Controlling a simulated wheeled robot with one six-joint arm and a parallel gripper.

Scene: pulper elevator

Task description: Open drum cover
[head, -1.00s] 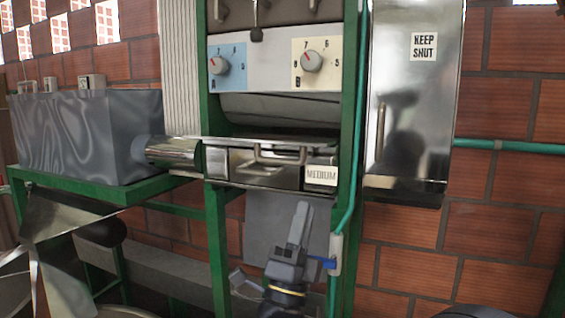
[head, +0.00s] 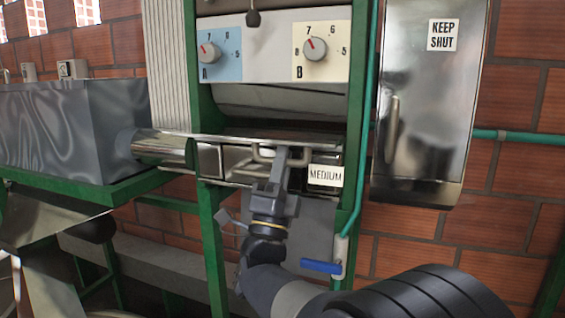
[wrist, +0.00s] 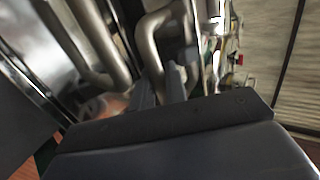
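A metal bar handle (head: 264,153) sits on the front of the shiny unit (head: 225,165) across the green-framed machine, next to a "MEDIUM" label (head: 325,175). A curved grey drum-like surface (head: 280,103) shows above it, under the dial panel. I cannot tell for certain which part is the drum cover. My gripper (head: 284,160) is at the right part of the handle, its fingertips overlapping it in the head view. In the wrist view, a bent bar (wrist: 150,32) runs down close to my fingers (wrist: 161,93). Whether the fingers grip it is unclear.
A panel with two dials (head: 275,50) is above. A steel cabinet marked "KEEP SHUT" (head: 425,110) hangs at the right. A green pipe (head: 366,150) and a blue-handled valve (head: 321,267) are beside the frame. A grey tank (head: 60,130) stands at the left.

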